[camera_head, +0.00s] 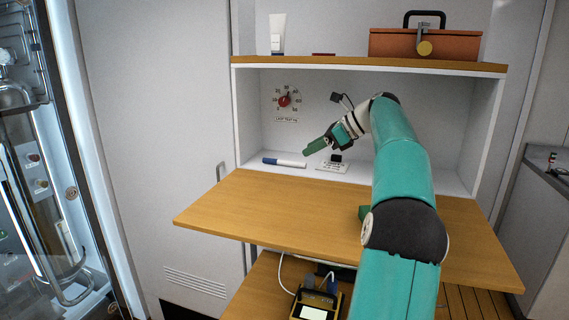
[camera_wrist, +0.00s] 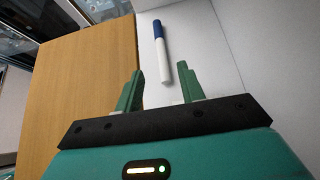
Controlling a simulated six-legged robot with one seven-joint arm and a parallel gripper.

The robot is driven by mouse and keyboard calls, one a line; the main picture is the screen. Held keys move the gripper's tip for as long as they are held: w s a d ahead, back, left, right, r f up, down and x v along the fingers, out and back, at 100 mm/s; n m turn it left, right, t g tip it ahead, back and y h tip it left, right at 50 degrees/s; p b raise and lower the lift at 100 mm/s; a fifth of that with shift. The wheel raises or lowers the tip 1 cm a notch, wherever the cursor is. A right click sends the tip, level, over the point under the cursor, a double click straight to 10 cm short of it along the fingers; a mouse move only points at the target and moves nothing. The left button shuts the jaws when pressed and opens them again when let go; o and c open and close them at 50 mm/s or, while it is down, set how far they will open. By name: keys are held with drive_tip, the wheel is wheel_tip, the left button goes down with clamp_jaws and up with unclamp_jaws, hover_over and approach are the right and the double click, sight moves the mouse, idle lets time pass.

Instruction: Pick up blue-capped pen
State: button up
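The blue-capped pen (camera_head: 284,162) lies on the white shelf floor at the back of the wooden fold-out board. It has a white body and a blue cap, and the cap end points left in the head view. In the wrist view the pen (camera_wrist: 161,52) lies ahead of the fingers, cap end farther away. My gripper (camera_wrist: 158,88) is open and empty, with green fingers apart on either side of the pen's line. In the head view my gripper (camera_head: 318,147) is above and to the right of the pen, apart from it.
A switch plate (camera_head: 332,166) is right of the pen, below the gripper. A red dial (camera_head: 285,100) is on the back wall. The wooden board (camera_head: 270,205) is mostly clear in front. An upper shelf (camera_head: 350,63) holds a brown toolbox (camera_head: 425,45) and white tube (camera_head: 277,35).

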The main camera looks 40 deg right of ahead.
sight(284, 163)
drive_tip(key=x, duration=0.8)
drive_tip(key=shift+s+d+r, duration=0.1)
drive_tip(key=shift+c, duration=1.1)
clamp_jaws()
